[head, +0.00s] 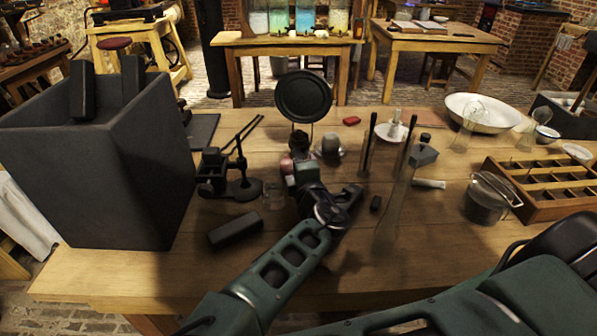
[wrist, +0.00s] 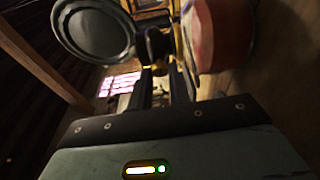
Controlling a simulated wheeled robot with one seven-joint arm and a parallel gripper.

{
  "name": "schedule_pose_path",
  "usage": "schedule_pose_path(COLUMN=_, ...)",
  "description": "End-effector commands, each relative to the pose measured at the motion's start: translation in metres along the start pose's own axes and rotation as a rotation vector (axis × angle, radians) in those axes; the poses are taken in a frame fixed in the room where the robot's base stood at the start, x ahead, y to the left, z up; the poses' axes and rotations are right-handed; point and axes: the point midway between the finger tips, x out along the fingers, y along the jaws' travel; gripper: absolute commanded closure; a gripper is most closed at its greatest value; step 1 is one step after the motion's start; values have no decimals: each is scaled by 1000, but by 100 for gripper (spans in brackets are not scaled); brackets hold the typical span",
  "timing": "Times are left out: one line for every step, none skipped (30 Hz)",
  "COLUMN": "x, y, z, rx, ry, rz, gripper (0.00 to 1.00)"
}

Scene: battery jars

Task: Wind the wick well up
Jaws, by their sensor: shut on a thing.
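My gripper (head: 299,146) reaches over the middle of the table, just in front of a dark round disc (head: 303,96) standing upright on thin legs. In the wrist view my gripper (wrist: 165,78) is shut on a small dark knob-like piece (wrist: 153,45). A red rounded body (wrist: 204,35) is close beside the fingers on the right, and a grey rimmed disc (wrist: 92,30) is at upper left. A little red (head: 287,164) also shows beside my gripper in the head view. My arm hides much of this thing. I cannot make out a wick or flame.
A big dark open box (head: 95,170) stands at left. A small black stand (head: 243,184) and a dark block (head: 235,229) are left of my arm. Tall glassware (head: 394,205), a lidded pot (head: 487,199), a divided wooden tray (head: 540,205) and a white basin (head: 484,110) occupy the right.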

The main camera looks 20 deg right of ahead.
Motion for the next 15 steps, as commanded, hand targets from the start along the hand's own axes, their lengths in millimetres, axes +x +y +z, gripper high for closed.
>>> schedule_pose_path(x=0, y=-5, z=1, rx=31, ry=-4, rz=12, gripper=100)
schedule_pose_path(x=0, y=-5, z=1, rx=48, ry=-4, rz=19, gripper=100)
schedule_pose_path(x=0, y=-5, z=1, rx=70, ry=-4, rz=28, gripper=100)
schedule_pose_path(x=0, y=-5, z=1, rx=86, ry=-4, rz=35, gripper=100)
schedule_pose_path(x=0, y=-5, z=1, rx=101, ry=-3, rz=41, gripper=100)
schedule_pose_path(x=0, y=-5, z=1, rx=117, ry=-3, rz=48, gripper=100)
schedule_pose_path(x=0, y=-5, z=1, rx=128, ry=-3, rz=52, gripper=100)
schedule_pose_path(x=0, y=-5, z=1, rx=140, ry=-3, rz=57, gripper=100)
schedule_pose_path(x=0, y=-5, z=1, rx=154, ry=-3, rz=63, gripper=100)
schedule_pose_path(x=0, y=-4, z=1, rx=163, ry=-3, rz=66, gripper=100)
schedule_pose_path(x=0, y=-4, z=1, rx=170, ry=-3, rz=69, gripper=100)
schedule_pose_path(x=0, y=-4, z=0, rx=178, ry=-3, rz=73, gripper=100)
schedule_pose_path(x=0, y=-4, z=0, rx=184, ry=-2, rz=75, gripper=100)
schedule_pose_path(x=0, y=-4, z=0, rx=188, ry=-2, rz=77, gripper=100)
schedule_pose_path(x=0, y=-4, z=0, rx=193, ry=-2, rz=79, gripper=100)
